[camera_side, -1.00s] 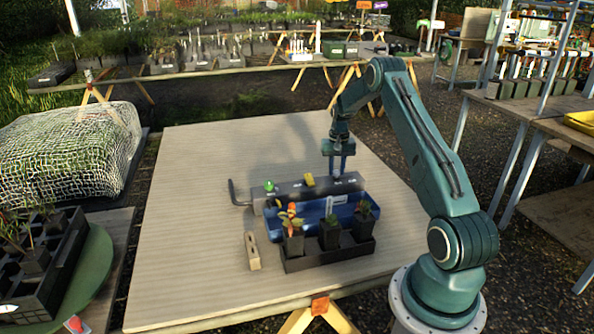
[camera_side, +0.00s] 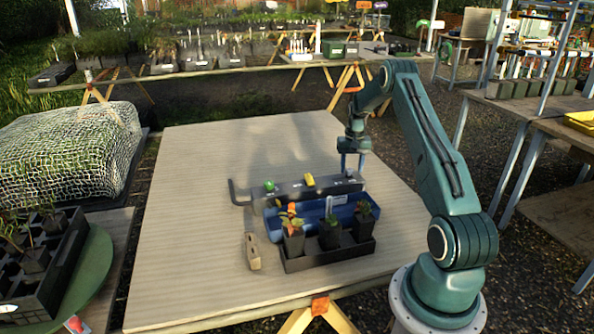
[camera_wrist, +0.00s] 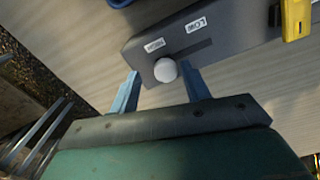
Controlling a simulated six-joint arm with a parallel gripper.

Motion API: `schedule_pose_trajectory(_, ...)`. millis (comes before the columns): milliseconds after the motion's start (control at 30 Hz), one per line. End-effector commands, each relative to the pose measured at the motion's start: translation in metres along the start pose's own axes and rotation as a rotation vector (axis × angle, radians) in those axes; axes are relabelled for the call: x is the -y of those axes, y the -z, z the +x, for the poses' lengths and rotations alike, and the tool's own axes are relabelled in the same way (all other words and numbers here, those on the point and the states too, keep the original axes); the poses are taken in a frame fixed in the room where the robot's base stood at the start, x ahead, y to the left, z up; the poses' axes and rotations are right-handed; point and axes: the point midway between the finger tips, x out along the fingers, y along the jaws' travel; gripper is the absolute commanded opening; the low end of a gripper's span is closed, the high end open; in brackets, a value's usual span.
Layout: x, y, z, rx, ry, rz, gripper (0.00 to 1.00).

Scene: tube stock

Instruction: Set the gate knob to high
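A pale round knob (camera_wrist: 165,70) sits near the end of a dark grey panel (camera_wrist: 225,30), beside the white labels HIGH (camera_wrist: 154,45) and LOW (camera_wrist: 196,24). The knob is closer to the HIGH label; I see no pointer mark on it. My gripper (camera_wrist: 160,88) is open, with one blue finger on each side of the knob in the wrist view. I cannot tell whether either finger touches it. In the side view my gripper (camera_side: 352,168) is at the right end of the panel (camera_side: 325,190), partly hiding the knob.
A yellow handle (camera_side: 309,180) and a green knob (camera_side: 269,186) are on the same panel. A blue trough (camera_side: 285,222) and a black tray of potted plants (camera_side: 300,265) stand in front. A wooden piece (camera_side: 253,252) lies left of the tray. The board's back is clear.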

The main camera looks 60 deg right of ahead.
Motion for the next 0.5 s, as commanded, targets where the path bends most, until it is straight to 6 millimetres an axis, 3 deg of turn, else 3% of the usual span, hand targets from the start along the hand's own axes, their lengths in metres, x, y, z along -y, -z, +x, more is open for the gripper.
schedule_pose_trajectory(500,0.003,0.000,-0.011,-0.002,0.002,-0.006,0.47)
